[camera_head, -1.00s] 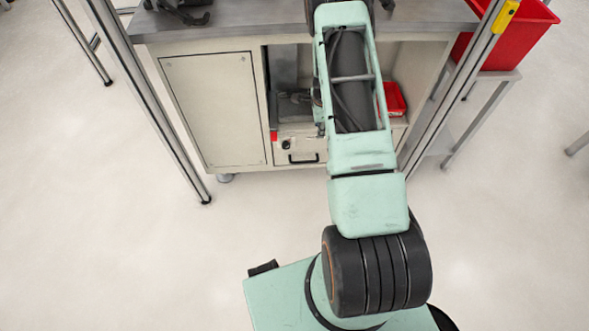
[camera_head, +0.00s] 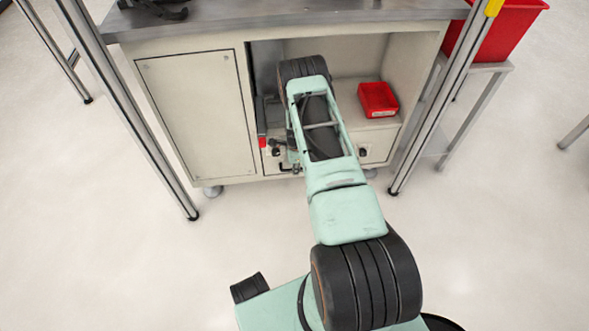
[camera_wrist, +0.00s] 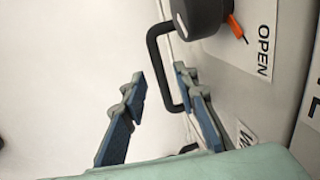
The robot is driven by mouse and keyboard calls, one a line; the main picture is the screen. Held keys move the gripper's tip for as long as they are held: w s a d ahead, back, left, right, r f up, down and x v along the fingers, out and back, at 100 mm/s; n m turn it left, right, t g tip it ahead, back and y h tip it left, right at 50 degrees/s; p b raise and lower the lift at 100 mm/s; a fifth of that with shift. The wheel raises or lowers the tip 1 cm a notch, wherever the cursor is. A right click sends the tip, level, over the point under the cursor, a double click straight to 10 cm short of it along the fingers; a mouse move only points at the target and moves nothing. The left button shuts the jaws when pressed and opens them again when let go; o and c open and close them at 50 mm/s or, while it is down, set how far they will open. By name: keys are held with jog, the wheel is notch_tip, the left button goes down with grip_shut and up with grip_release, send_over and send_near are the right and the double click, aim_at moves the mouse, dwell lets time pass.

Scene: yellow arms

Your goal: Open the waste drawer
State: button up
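The waste drawer's pale front (camera_wrist: 230,85) fills the right of the wrist view, with an "OPEN" label (camera_wrist: 264,48) and a partly covered label starting with "W". A black bar handle (camera_wrist: 154,58) stands out from the front. A dark round knob (camera_wrist: 199,14) with an orange pointer is beside it. My gripper (camera_wrist: 160,80) is open, its blue-padded fingers apart. In the wrist view the handle bar appears between the fingertips, with no clear contact. In the head view my arm largely hides the low drawer fronts (camera_head: 376,150) under the cabinet's open bay; the drawer looks closed.
The cabinet has a closed door (camera_head: 197,112) on the left. A small red bin (camera_head: 378,99) sits in the open bay. Metal posts (camera_head: 440,100) flank the cabinet. A larger red bin (camera_head: 505,35) is at the right. The floor in front is mostly clear.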

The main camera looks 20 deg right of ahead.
jog(key=shift+w+f, duration=0.1)
jog(key=shift+f, duration=0.5)
grip_shut()
